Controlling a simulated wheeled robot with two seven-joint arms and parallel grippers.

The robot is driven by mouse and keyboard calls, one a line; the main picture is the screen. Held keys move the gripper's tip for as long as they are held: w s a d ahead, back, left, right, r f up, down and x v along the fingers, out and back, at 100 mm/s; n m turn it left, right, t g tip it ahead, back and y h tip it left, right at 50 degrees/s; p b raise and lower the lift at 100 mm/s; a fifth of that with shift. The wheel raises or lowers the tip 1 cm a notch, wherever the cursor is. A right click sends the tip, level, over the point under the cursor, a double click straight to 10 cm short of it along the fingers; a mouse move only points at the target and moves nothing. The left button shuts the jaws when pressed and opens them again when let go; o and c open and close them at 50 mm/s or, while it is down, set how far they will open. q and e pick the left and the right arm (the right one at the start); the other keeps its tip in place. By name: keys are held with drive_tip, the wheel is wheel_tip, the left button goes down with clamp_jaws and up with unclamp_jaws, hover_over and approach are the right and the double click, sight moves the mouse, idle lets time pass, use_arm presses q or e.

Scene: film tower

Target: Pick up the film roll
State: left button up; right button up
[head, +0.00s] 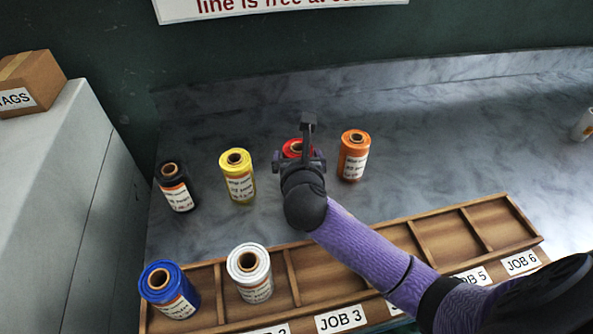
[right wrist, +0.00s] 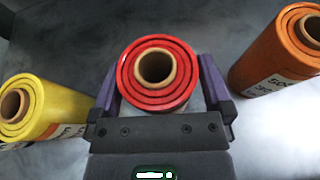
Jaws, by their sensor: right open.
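Several film rolls stand upright on the grey marbled counter. The red roll (head: 292,148) is mostly hidden behind my right gripper (head: 299,163) in the head view. In the right wrist view the red roll (right wrist: 157,76) shows from above, between the two open fingers of my right gripper (right wrist: 160,90), with a finger on each side. I cannot tell whether the fingers touch it. A yellow roll (head: 238,176) stands to the left of the gripper and an orange roll (head: 353,155) to the right. A black roll (head: 174,187) stands further left. My left gripper is not in view.
A wooden tray (head: 432,237) with compartments and job labels lies along the front. A blue roll (head: 169,289) and a white roll (head: 250,273) stand in its left compartments. A white roll lies at the far right. The counter (head: 460,130) right of the orange roll is clear.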

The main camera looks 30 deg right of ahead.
drive_tip(key=shift+r, duration=0.1)
drive_tip(key=c, duration=1.2)
